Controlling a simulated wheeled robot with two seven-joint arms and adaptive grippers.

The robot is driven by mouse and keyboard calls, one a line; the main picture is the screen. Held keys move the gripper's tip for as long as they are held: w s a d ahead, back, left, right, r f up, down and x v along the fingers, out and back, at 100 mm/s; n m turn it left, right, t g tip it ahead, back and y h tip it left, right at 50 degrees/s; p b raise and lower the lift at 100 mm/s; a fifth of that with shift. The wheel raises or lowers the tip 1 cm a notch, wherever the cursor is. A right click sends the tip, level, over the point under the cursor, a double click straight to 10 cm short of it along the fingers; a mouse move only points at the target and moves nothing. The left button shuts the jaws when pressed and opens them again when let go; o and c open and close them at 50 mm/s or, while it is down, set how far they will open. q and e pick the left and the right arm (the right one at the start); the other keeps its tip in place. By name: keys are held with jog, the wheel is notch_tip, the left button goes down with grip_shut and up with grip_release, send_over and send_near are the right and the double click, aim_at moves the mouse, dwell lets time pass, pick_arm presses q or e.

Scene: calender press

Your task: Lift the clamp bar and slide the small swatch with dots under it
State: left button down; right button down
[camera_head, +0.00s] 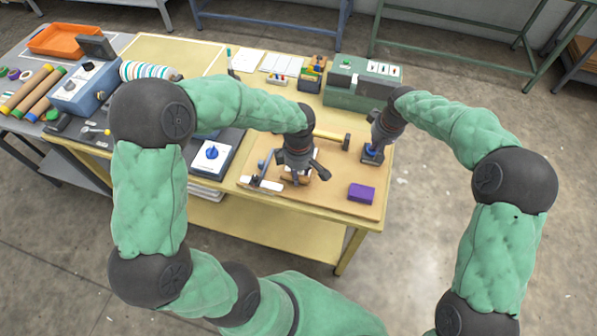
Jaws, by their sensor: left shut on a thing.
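My left gripper (297,174) is low over the brown board (335,205) on the yellow table. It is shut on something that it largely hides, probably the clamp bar. A pale strip with dark fittings (265,184) lies just left of it, and may be part of the clamp. Small pale and brown parts show under the fingers. I cannot make out the small swatch with dots.
A purple block (361,193) lies at the board's front right. A green box (362,84) stands at the back, and a white box with a blue knob (212,153) to the left.

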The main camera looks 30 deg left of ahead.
pick_arm(q)
jog(key=shift+w+f, duration=0.1)
pick_arm(e)
jog(key=shift+s+f, duration=0.15)
jog(key=shift+f, duration=0.1)
pick_arm(q)
jog(key=shift+w+a+f, duration=0.2)
jog(key=shift+w+f, duration=0.2)
jog(key=shift+w, duration=0.25)
jog(key=shift+w, duration=0.1)
pick_arm(e)
jog(key=shift+s, duration=0.1)
pick_arm(q)
jog(key=shift+w+a+f, duration=0.15)
jog(key=shift+w+f, duration=0.05)
jog(key=shift+w, duration=0.25)
pick_arm(e)
jog(key=shift+f, duration=0.1)
pick_arm(q)
jog(key=shift+w, duration=0.2)
jog(key=shift+w, duration=0.15)
